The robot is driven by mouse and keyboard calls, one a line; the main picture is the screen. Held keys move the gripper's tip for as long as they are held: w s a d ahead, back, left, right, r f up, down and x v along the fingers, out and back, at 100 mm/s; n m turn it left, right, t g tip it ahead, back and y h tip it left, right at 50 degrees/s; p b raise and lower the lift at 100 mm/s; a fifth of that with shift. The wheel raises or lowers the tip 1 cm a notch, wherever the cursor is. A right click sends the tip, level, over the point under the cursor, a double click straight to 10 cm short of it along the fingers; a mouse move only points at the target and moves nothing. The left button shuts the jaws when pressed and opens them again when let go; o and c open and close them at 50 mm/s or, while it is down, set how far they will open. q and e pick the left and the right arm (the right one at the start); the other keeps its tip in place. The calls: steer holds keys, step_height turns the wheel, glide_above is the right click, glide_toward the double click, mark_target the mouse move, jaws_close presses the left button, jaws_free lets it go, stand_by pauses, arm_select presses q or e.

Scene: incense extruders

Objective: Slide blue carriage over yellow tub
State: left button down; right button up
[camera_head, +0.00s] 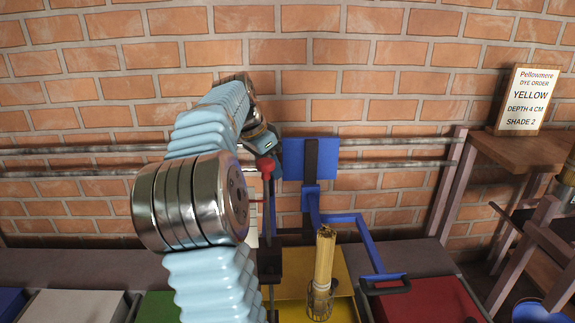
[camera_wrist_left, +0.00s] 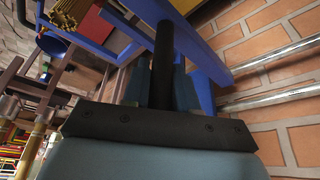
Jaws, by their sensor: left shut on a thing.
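The blue carriage (camera_head: 292,160) sits on the wall rails, with a black upright bar (camera_head: 311,165) on its front and a bent blue arm (camera_head: 345,217) reaching forward. The yellow tub (camera_head: 343,262) is below and in front of it. A tan stick bundle (camera_head: 325,255) in a wire cage overlaps the tub in the picture; its height above the tub is unclear. My left gripper (camera_head: 278,152) is partly hidden by my arm. In the left wrist view its fingers (camera_wrist_left: 162,88) are shut on a black bar (camera_wrist_left: 163,50) beside blue carriage parts (camera_wrist_left: 205,55). My right gripper is not in view.
Two metal rails (camera_head: 400,165) run along the brick wall. A red tub (camera_head: 430,300) is right of the yellow one, with green (camera_head: 157,307) and white (camera_head: 75,305) tubs left. A red knob (camera_head: 265,166) is near my gripper. A sign (camera_head: 525,100) reads YELLOW.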

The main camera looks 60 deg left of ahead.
arm_select(q)
steer(key=shift+s+a+r, duration=0.1)
steer(key=shift+s+a, duration=0.35)
steer(key=shift+s, duration=0.35)
steer(key=c, duration=1)
jaws_free()
steer(key=shift+o, duration=0.2)
steer(key=p+v, duration=0.3)
steer(key=v, duration=1)
steer(key=shift+s+r+p, duration=0.2)
steer(key=shift+r+p, duration=0.15)
steer(key=shift+d, duration=0.15)
